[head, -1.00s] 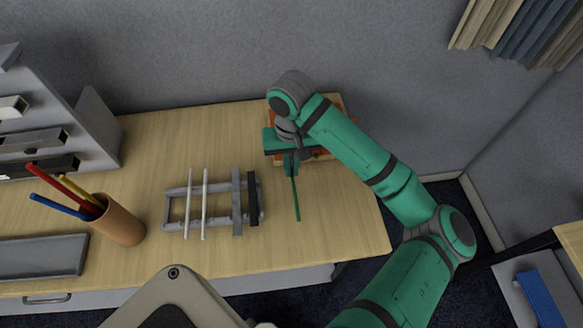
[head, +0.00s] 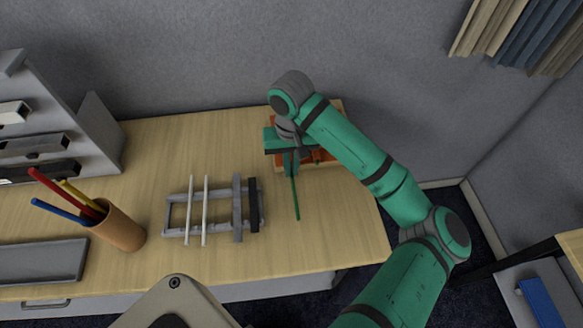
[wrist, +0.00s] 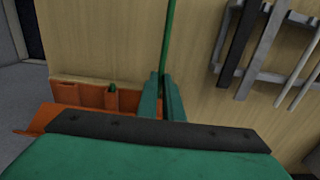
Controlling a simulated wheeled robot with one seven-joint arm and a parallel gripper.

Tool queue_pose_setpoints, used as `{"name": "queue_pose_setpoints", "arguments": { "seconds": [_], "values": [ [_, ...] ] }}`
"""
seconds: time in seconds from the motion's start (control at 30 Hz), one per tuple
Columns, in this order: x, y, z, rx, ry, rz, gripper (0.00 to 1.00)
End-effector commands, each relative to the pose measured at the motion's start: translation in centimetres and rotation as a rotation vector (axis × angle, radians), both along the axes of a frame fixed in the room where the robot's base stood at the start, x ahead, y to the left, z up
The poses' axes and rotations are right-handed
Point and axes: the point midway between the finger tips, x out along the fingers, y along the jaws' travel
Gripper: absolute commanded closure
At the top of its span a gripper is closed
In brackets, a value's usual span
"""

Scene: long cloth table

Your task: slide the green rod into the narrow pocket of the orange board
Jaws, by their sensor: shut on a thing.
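The green rod (head: 296,198) is held between the fingers of my gripper (head: 291,172), which are shut on it. In the head view its free length points toward the front of the table. In the wrist view the rod (wrist: 168,40) runs upward from between the fingertips (wrist: 163,98). The orange board (head: 322,155) lies under and beside my gripper at the back right of the table, largely hidden by my arm. In the wrist view the board (wrist: 90,96) is left of the fingers, with a small green spot in one slot. The rod's near end is hidden.
A grey rack (head: 165,215) with two white rods and darker bars stands left of the rod. A brown cup (head: 118,232) with coloured sticks, a grey tray (head: 45,262) and a stepped grey stand (head: 95,125) are farther left. The table's front right is clear.

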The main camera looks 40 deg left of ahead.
Motion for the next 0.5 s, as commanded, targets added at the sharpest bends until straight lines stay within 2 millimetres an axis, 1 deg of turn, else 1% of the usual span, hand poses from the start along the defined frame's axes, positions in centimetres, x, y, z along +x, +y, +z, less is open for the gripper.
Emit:
{"name": "queue_pose_setpoints", "arguments": {
  "seconds": [0.5],
  "values": [
    [0.73, 0.85, -0.01, 0.0, 0.0, 0.0, 1.0]
  ]
}}
